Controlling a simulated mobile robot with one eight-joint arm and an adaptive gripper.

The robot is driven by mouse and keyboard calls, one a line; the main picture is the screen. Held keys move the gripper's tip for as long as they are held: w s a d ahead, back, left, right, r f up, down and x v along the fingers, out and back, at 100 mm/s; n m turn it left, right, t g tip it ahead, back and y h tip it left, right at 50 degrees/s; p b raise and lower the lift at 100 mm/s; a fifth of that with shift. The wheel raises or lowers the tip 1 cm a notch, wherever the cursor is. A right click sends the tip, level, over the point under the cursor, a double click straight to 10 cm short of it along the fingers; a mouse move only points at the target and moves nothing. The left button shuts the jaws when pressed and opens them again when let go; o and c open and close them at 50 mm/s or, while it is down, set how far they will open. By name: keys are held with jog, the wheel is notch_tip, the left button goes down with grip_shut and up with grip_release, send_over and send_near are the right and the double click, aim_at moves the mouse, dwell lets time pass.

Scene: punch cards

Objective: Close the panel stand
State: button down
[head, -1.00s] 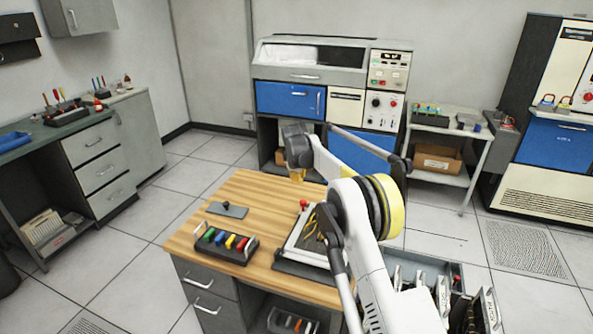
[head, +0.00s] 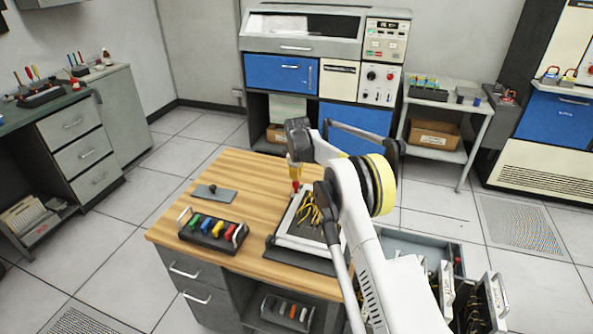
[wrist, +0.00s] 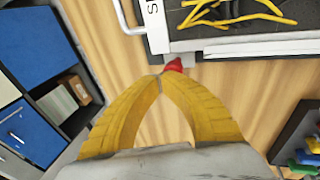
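The panel stand (head: 285,241) lies on the wooden table, a pale frame around a dark panel with yellow wires. In the wrist view its pale edge (wrist: 240,48) and yellow wires show at the top. A red knob (head: 296,186) stands at its far edge; it also shows in the wrist view (wrist: 174,65). My gripper (head: 295,178) is just above the knob in the head view. In the wrist view my gripper's yellow fingers (wrist: 159,77) meet at the tips, right beside the knob. I cannot tell whether they touch it. Nothing shows between the fingers.
A black rack (head: 212,235) of coloured plugs and a grey plate with a knob (head: 214,193) sit on the table's left side. An open drawer (head: 420,244) with card modules is at the right. Cabinets and a console line the back; the floor at left is free.

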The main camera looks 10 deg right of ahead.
jog(key=shift+s+b+x, duration=0.25)
jog(key=shift+b+x, duration=0.1)
jog(key=shift+x, duration=0.75)
jog(key=shift+f, duration=0.15)
jog(key=shift+r, duration=0.45)
notch_tip(320, 180, up, 13)
jog(key=d+p, duration=0.2)
jog(key=p, duration=0.2)
jog(key=s+r+m+t+b, duration=0.1)
jog(key=s+r+m, duration=0.2)
jog(key=s+r, duration=0.9)
jog(key=s+r+m+t+b, duration=0.1)
jog(key=s+r+m, duration=0.15)
jog(key=s, duration=1.15)
jog(key=s+r+m+b, duration=0.2)
jog(key=s+m, duration=0.2)
jog(key=s, duration=0.9)
jog(key=s+f+m, duration=0.1)
jog(key=s+f, duration=0.3)
jog(key=s, duration=0.2)
jog(key=s+f+m+t, duration=0.1)
jog(key=s+f, duration=0.3)
jog(key=s, duration=0.2)
jog(key=shift+s+a+m+y+b, duration=0.25)
jog(key=shift+s+m+y+b, duration=0.1)
jog(key=shift+y+b, duration=0.05)
